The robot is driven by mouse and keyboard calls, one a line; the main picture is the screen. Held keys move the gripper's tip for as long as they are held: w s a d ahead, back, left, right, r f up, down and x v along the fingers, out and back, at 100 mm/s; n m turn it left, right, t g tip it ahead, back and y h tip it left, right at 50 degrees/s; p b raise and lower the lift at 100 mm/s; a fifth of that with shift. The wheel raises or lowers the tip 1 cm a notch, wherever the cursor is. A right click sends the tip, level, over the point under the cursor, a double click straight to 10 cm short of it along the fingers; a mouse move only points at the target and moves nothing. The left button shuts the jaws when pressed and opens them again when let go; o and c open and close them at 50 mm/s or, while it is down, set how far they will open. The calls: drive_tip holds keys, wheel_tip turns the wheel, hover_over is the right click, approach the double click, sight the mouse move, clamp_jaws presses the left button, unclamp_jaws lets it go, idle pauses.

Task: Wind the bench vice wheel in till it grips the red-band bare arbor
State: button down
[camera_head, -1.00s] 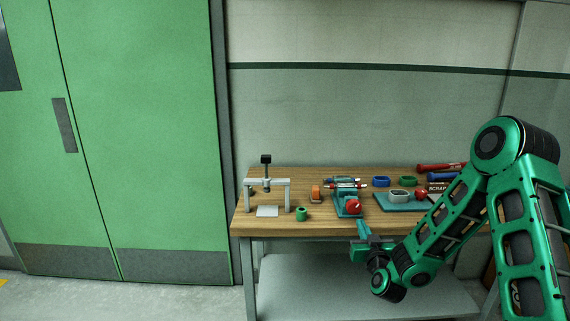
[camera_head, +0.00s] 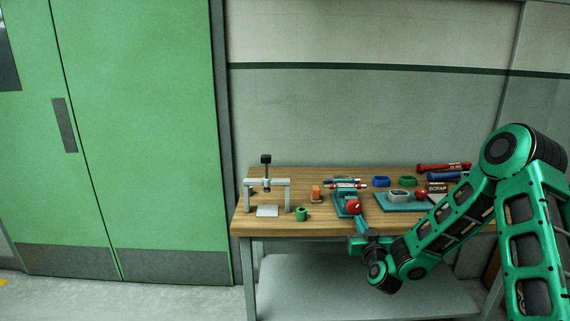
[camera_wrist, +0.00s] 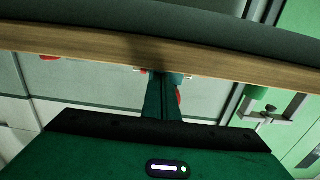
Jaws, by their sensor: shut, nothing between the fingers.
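The bench vice (camera_head: 341,199) is teal and stands near the front of the wooden bench. Its red wheel (camera_head: 353,206) faces the bench's front edge. A pale rod with red at its end (camera_head: 361,184) lies across the vice top, probably the red-band arbor. Whether the jaws touch it is too small to tell. My gripper (camera_head: 357,219) is shut and empty, just in front of and below the wheel; contact cannot be told. In the wrist view the shut fingers (camera_wrist: 162,98) point at the vice, with some red of the wheel (camera_wrist: 179,96) beside them.
A grey press frame (camera_head: 289,184), a green cup (camera_head: 302,214) and an orange block (camera_head: 316,193) stand left of the vice. A teal tray (camera_head: 388,205), blue ring (camera_head: 381,181), green ring (camera_head: 407,181) and SCRAP box (camera_head: 437,188) are right. The bench's front edge (camera_head: 275,234) lies close.

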drive_tip(key=shift+a+r, duration=0.1)
drive_tip(key=shift+a, duration=0.05)
drive_tip(key=shift+a, duration=0.2)
idle(0.3)
drive_tip(key=shift+a, duration=0.6)
drive_tip(key=shift+a, duration=0.25)
drive_tip(key=shift+a+r, duration=0.1)
drive_tip(key=shift+a, duration=0.4)
idle(0.4)
drive_tip(key=shift+a+f, duration=0.1)
drive_tip(key=shift+f, duration=0.25)
approach(349, 222)
drive_tip(key=shift+w+a+r, duration=0.2)
drive_tip(key=shift+r, duration=0.25)
drive_tip(key=shift+w+a+r, duration=0.2)
drive_tip(key=shift+r, duration=0.2)
